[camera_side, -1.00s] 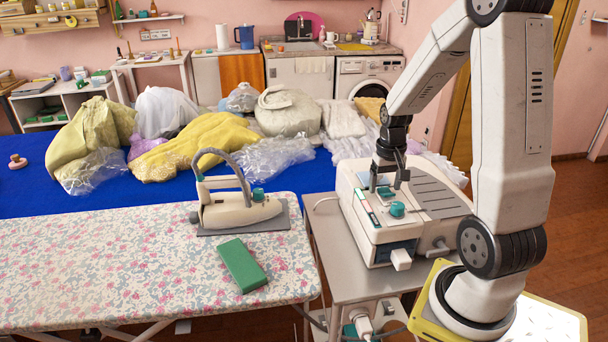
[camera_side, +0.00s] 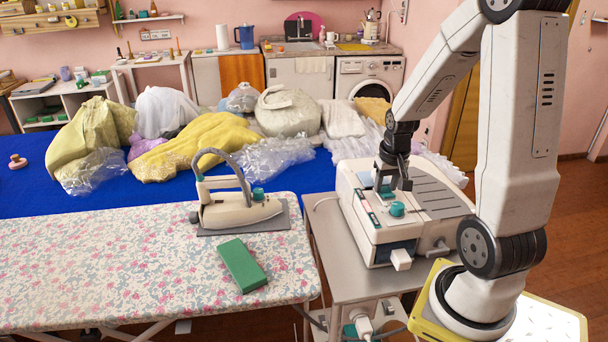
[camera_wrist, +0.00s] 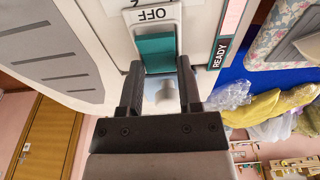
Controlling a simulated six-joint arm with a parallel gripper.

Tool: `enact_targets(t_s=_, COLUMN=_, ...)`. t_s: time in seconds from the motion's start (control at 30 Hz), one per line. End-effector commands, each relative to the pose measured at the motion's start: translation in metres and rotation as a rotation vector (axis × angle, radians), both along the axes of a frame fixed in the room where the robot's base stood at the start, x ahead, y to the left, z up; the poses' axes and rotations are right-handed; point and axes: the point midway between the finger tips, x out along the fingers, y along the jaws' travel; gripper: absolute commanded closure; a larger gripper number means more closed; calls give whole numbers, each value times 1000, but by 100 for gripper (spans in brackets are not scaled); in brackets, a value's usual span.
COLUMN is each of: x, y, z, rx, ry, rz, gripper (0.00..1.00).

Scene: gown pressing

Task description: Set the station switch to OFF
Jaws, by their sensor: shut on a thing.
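The station (camera_side: 375,240) is a cream box with teal parts on a grey stand. Its switch (camera_wrist: 155,53) is a teal rocker in a pale frame in the wrist view, with the word OFF, upside down, at the frame's far end. My gripper (camera_wrist: 159,66) has one dark finger on each side of the teal rocker and is shut on it. In the side view my gripper (camera_side: 392,188) points down onto the station's top. The fingers partly hide the switch there, and I cannot tell which way the rocker is tipped.
A round teal knob (camera_side: 397,209) sits just in front of the fingers. The iron (camera_side: 235,205) stands on its rest on the flowered board (camera_side: 120,260), with a green block (camera_side: 241,265) nearby. Garments and plastic bags lie on the blue table (camera_side: 30,190).

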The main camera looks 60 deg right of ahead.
Motion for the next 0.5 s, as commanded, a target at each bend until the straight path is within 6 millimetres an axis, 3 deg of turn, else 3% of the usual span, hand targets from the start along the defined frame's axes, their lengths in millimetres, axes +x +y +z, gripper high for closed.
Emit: enact_targets(t_s=0.5, x=-5, y=4, z=2, rx=-174, ry=-168, rz=-1, gripper=100)
